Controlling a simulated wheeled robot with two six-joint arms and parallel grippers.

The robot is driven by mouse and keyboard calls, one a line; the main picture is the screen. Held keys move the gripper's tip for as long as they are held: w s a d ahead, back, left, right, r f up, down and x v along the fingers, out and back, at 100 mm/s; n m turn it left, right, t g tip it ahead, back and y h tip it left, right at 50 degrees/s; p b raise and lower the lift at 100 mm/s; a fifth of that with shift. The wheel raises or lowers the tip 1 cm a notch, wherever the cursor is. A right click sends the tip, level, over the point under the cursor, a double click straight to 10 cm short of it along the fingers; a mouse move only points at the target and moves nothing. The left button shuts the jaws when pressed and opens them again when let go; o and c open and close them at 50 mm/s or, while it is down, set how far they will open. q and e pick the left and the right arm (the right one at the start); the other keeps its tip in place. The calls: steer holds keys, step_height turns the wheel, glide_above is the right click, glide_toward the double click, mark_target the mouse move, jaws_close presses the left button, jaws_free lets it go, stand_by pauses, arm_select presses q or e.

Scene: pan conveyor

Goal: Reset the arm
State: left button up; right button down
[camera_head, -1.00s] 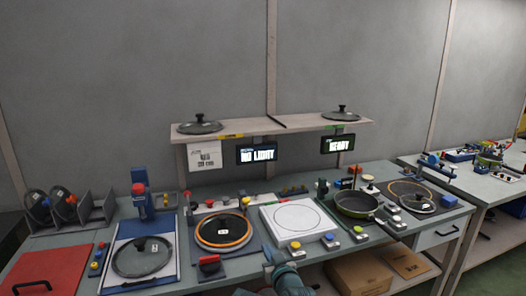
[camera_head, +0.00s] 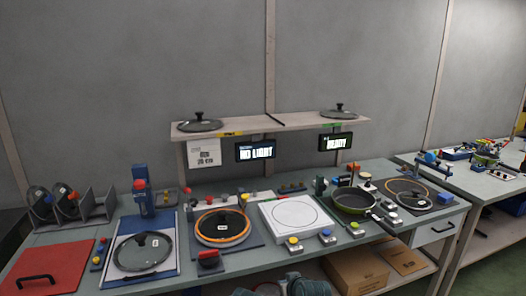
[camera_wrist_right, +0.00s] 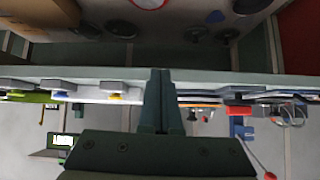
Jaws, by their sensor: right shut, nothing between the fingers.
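My right gripper (camera_wrist_right: 160,75) shows in the right wrist view with its two fingers together and nothing between them. That view looks upside down, with the workbench's front edge (camera_wrist_right: 70,72) running across behind the fingers. In the head view only part of my right arm (camera_head: 292,287) shows at the bottom edge, in front of the workbench (camera_head: 180,286). Its fingertips cannot be made out there. My left gripper is in neither view.
The bench holds a red board (camera_head: 60,268), a lid (camera_head: 143,252) on a blue-edged board, an orange-ringed disc (camera_head: 222,228), a white square plate (camera_head: 297,217) and a pan (camera_head: 354,201). Cardboard boxes (camera_head: 357,272) stand below. A shelf (camera_head: 275,124) with two lids stands behind.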

steer(key=s+d+f+m+g+h, duration=0.3)
steer(key=s+d+f+g, duration=0.55)
steer(key=s+d, duration=0.35)
steer(key=s+a+r+n+p, duration=0.2)
steer(key=s+a+r+p, duration=0.1)
steer(key=a+r+p, duration=0.2)
steer(key=s+a+r+n+g+h+p, duration=0.1)
steer(key=s+a+r+p, duration=0.3)
steer(key=a+r+p, duration=0.2)
steer(key=shift+a+r+n, duration=0.4)
steer(key=shift+a, duration=0.25)
